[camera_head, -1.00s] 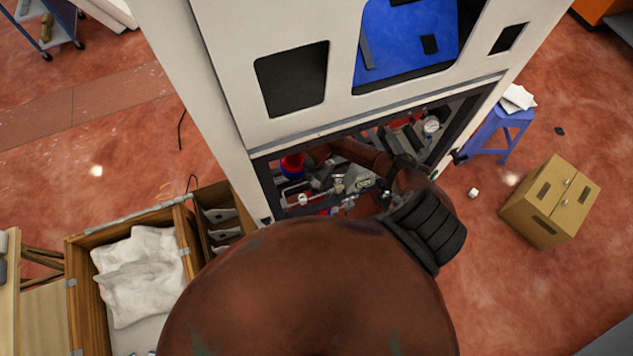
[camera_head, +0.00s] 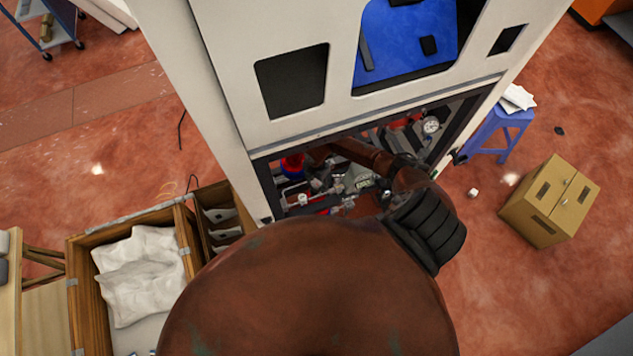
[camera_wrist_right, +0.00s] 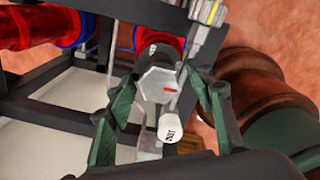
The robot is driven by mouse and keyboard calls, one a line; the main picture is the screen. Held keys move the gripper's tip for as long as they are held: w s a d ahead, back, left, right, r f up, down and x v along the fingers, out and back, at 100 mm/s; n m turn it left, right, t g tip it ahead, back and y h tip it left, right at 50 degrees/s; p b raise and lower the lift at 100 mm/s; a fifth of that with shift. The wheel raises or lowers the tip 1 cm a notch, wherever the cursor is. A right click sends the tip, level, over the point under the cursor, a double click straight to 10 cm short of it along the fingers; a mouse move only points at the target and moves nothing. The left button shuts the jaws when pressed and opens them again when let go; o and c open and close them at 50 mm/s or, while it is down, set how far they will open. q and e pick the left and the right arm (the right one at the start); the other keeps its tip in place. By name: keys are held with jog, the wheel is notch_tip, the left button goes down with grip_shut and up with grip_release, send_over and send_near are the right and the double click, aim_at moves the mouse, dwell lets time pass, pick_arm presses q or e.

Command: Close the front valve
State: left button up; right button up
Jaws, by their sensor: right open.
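My right arm reaches into the open lower bay of the white cabinet. My right gripper (camera_head: 318,182) is small and partly hidden there, among the pipe fittings. In the right wrist view the gripper (camera_wrist_right: 163,98) is open, with a green-padded finger on each side of a grey faceted fitting (camera_wrist_right: 158,84) that carries a small red mark. A white round cap (camera_wrist_right: 171,128) with dark lettering sits just below it. I cannot tell for sure which part is the front valve, or whether a finger touches the fitting. My left gripper is not in view.
The white cabinet (camera_head: 225,75) frames the bay. Inside are a red-and-blue part (camera_head: 291,164) and a round gauge (camera_head: 431,125). Dark frame bars (camera_wrist_right: 50,68) and a red pipe (camera_wrist_right: 28,28) crowd the wrist view. A blue stool (camera_head: 497,130) and a cardboard box (camera_head: 548,203) stand at right.

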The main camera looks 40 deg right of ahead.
jog(key=shift+r+p, duration=2.85)
jog(key=shift+r, duration=0.4)
jog(key=shift+f, duration=0.1)
